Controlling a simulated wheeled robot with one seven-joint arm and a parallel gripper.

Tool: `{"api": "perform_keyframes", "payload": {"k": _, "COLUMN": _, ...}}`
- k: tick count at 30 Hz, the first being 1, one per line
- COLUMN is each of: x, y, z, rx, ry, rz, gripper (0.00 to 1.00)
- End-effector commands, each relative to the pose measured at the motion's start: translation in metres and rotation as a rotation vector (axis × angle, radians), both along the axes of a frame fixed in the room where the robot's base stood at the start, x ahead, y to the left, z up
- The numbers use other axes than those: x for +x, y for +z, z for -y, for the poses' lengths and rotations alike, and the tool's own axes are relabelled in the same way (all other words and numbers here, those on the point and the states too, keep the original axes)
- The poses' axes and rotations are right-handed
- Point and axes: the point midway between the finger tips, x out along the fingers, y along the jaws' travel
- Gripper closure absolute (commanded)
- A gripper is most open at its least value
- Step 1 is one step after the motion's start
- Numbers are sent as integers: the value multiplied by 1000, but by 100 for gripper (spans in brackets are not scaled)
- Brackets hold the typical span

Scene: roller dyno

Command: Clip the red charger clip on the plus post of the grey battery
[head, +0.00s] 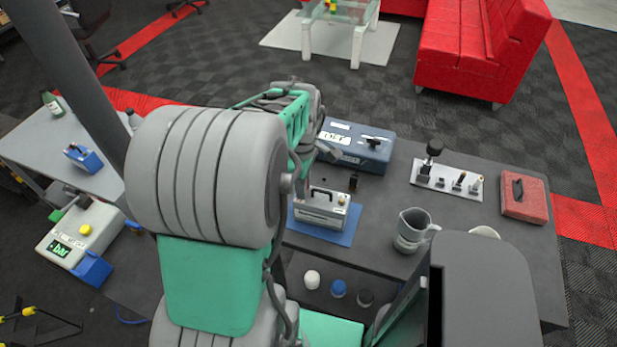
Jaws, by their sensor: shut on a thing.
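The grey battery (318,212) stands on a blue mat (345,236) on the dark bench, with a black carry handle on top. A small yellowish post (341,198) shows at its top right; I cannot read the polarity marks. My arm covers the view just left of the battery and hides the battery's left edge. Only small grey parts of my wrist show above the battery; the jaws and anything in them are hidden. I cannot make out the red charger clip. A small black upright piece (353,182) stands behind the battery's right end; I cannot tell what it is.
A blue-grey box (360,152) stands behind the battery. To the right are a plate with several upright fittings (447,179), a red case (525,200) and a grey jug (410,232). Several small caps (338,289) lie below the bench top. Bench between battery and jug is clear.

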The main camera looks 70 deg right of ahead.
Motion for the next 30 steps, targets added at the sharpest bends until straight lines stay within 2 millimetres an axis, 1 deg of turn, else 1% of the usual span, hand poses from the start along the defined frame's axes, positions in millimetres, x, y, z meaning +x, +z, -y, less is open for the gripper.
{"api": "perform_keyframes", "payload": {"k": 14, "x": 0, "y": 0, "z": 0, "rx": -1, "ry": 0, "rz": 0, "gripper": 100}}
{"api": "perform_keyframes", "payload": {"k": 15, "x": 0, "y": 0, "z": 0, "rx": -1, "ry": 0, "rz": 0, "gripper": 77}}
{"api": "perform_keyframes", "payload": {"k": 21, "x": 0, "y": 0, "z": 0, "rx": -1, "ry": 0, "rz": 0, "gripper": 61}}
{"api": "perform_keyframes", "payload": {"k": 24, "x": 0, "y": 0, "z": 0, "rx": -1, "ry": 0, "rz": 0, "gripper": 54}}
{"api": "perform_keyframes", "payload": {"k": 30, "x": 0, "y": 0, "z": 0, "rx": 0, "ry": 0, "rz": 0, "gripper": 54}}
